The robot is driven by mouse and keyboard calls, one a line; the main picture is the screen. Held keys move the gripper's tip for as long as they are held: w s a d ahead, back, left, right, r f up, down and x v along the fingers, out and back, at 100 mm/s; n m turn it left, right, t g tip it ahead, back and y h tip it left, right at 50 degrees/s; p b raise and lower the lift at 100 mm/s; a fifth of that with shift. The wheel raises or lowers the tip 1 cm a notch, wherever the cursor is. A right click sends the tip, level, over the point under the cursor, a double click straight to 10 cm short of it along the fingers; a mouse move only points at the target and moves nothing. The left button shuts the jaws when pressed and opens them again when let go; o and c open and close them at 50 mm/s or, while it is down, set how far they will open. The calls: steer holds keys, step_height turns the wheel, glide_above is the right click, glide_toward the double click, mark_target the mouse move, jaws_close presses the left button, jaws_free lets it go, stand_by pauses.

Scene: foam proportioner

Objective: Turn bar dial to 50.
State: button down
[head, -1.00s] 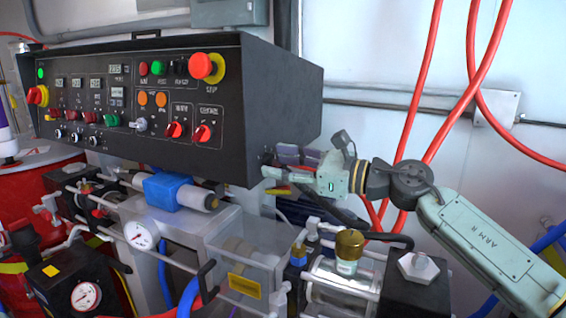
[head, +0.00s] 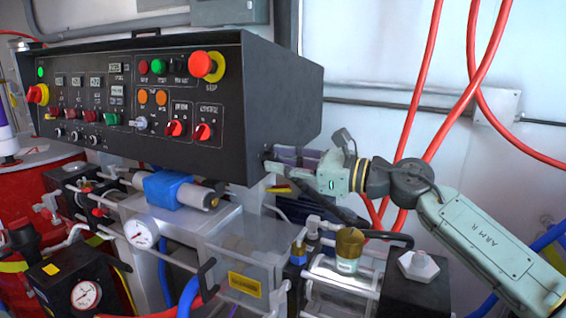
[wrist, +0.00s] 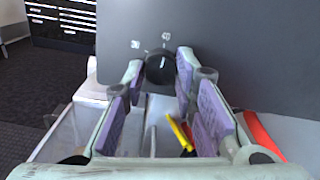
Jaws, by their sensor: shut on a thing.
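The bar dial, a round black knob (wrist: 160,66), sits on the dark side face of the control box in the wrist view. Small pale number marks (wrist: 151,41) stand above it, too blurred to read surely. My gripper (wrist: 158,74) has its purple-padded fingers on either side of the knob, shut on it.
The box's front panel carries several buttons and switches, with a red stop button (head: 201,64) at upper right. Below are a gauge (head: 139,234), pipes and a brass-capped cylinder (head: 349,243). Red hoses (head: 425,110) hang behind my arm.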

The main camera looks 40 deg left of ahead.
steer(key=m+b, duration=0.1)
steer(key=m, duration=1)
steer(key=shift+r, duration=0.1)
steer(key=shift+m, duration=0.5)
steer(key=c, duration=1.3)
jaws_free()
steer(key=shift+d, duration=0.1)
steer(key=v, duration=1.1)
steer(key=shift+d, duration=0.4)
